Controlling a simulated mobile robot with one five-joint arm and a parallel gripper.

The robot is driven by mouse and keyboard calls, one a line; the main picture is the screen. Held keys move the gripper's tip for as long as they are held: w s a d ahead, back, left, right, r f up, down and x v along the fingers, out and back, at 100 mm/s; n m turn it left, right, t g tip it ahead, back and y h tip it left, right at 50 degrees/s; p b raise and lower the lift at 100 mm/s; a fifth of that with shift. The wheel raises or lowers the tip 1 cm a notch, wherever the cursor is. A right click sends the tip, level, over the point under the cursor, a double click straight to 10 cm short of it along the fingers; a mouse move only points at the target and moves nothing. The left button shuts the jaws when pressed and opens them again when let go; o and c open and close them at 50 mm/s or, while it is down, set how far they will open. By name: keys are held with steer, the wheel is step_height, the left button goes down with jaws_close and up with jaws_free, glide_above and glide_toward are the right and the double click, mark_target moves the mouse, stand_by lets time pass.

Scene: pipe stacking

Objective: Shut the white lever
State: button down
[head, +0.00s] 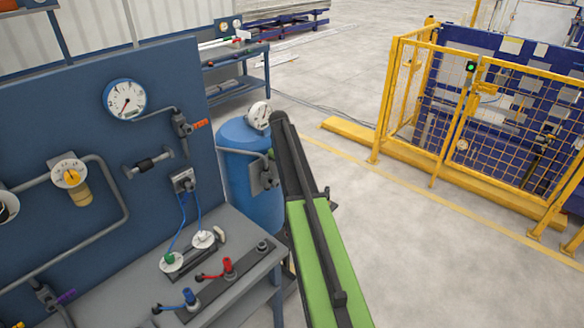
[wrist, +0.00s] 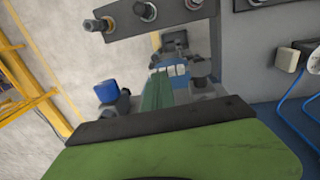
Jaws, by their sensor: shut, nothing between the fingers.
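A small cream-white lever-like part (head: 219,234) stands on the bench beside a white disc (head: 203,240) with a blue cable. In the wrist view a cream-white block (wrist: 287,59) at the right edge looks like the same part. I cannot tell for sure that it is the white lever, nor how far it is turned. In the wrist view the black-edged green front of my gripper (wrist: 160,125) fills the bottom; it is empty and apart from the cream part. In the head view my green and black arm reaches past the bench and hides the gripper's fingertips.
The bench (head: 130,305) also carries a red-handled valve (head: 228,267) and a blue-handled valve (head: 189,297). A blue panel (head: 60,115) with gauges and pipes rises behind it. A blue tank (head: 240,140) stands beside my arm. Open floor lies right, before a yellow fence (head: 450,130).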

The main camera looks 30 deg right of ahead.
steer(key=shift+a, duration=0.1)
steer(key=shift+r, duration=0.1)
step_height(320, 180, up, 14)
steer(key=p, duration=1.4)
